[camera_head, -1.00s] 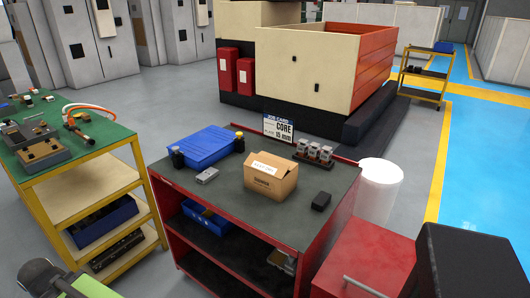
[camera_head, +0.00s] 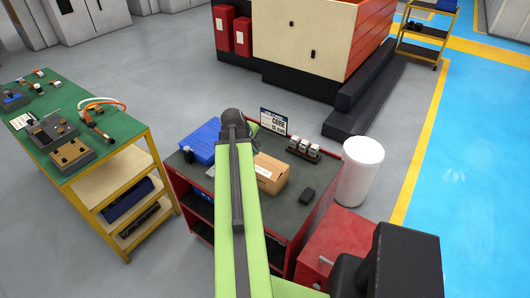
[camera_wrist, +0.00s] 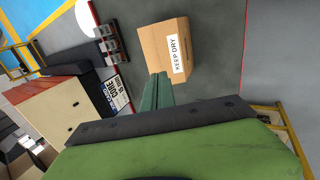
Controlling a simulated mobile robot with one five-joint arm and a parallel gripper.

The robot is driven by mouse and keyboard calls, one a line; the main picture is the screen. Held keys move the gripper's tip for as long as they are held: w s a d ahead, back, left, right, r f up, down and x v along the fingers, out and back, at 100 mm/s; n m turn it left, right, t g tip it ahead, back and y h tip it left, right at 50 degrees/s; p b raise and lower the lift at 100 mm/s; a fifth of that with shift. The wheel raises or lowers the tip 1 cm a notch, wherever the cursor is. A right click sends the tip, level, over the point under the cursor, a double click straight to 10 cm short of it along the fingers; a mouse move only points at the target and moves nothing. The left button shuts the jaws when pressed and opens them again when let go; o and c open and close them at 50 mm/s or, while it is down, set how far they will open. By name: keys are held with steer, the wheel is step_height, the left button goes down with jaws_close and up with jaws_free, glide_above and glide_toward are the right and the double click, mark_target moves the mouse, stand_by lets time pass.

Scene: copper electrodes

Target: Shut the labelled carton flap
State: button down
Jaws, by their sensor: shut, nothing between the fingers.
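A brown cardboard carton (camera_head: 270,173) stands on the dark top of the red workbench, partly hidden behind my green arm in the head view. In the wrist view the carton (camera_wrist: 158,42) is at the upper middle, with a white "KEEP DRY" label (camera_wrist: 177,56) on the panel facing me. I cannot tell how far the labelled flap stands open. My gripper (camera_wrist: 158,80) is shut and empty, its green fingers pointing toward the carton. The fingertips overlap the carton's lower edge in the picture; contact cannot be told. The fingers are not clear in the head view.
A blue bin (camera_head: 200,141) is left of the carton. A job card (camera_head: 273,121) and a rack of small grey blocks (camera_head: 303,148) stand behind it. A small black block (camera_head: 307,195) lies to the right. A white cylinder (camera_head: 359,170) stands beside the bench.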

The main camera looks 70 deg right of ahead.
mark_target(266, 164)
steer(key=b+x, duration=1.2)
steer(key=x, duration=0.2)
steer(key=shift+w+f+b, duration=0.1)
steer(key=shift+f+b, duration=0.05)
steer(key=shift+b, duration=0.15)
